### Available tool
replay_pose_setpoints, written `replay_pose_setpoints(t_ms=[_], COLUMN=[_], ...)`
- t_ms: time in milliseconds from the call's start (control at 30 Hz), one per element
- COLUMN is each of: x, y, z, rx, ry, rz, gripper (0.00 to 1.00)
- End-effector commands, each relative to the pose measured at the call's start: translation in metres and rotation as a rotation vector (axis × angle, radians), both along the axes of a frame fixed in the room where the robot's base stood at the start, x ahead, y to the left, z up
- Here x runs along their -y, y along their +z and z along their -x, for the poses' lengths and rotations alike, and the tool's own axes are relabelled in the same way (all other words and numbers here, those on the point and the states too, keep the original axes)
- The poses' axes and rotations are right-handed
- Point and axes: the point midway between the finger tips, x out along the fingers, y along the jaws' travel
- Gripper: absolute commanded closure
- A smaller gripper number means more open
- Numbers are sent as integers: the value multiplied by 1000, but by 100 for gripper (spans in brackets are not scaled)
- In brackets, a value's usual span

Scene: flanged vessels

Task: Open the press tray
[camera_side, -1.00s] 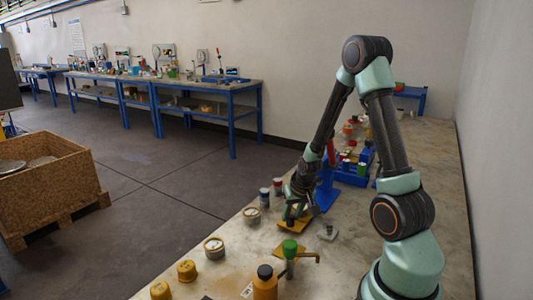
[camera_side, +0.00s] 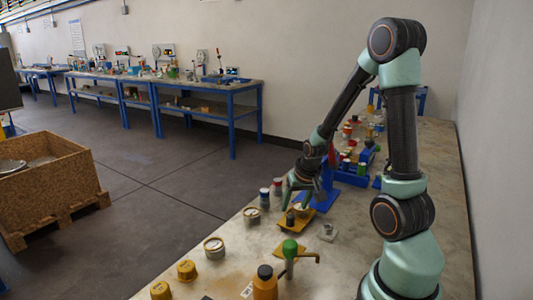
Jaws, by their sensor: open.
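The press is a blue frame (camera_side: 330,196) with a red lever, beside my gripper and partly behind my arm. An orange tray (camera_side: 284,221) lies in front of it and carries a small pale round vessel (camera_side: 301,210) and a smaller dark piece beside it. My gripper (camera_side: 303,197) is open, pointing down just above the back of the tray. I cannot tell whether it touches anything.
A blue rack (camera_side: 350,175) stands behind. Bare tabletop lies at the right front.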

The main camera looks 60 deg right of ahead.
Motion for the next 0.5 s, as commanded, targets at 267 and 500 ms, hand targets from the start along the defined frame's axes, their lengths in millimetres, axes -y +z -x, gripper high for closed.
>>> replay_pose_setpoints(t_ms=[267, 500], x=[-8, -13], y=[36, 56], z=[11, 18], rx=[5, 3], ry=[0, 0], rz=[3, 1], gripper=[38, 38])
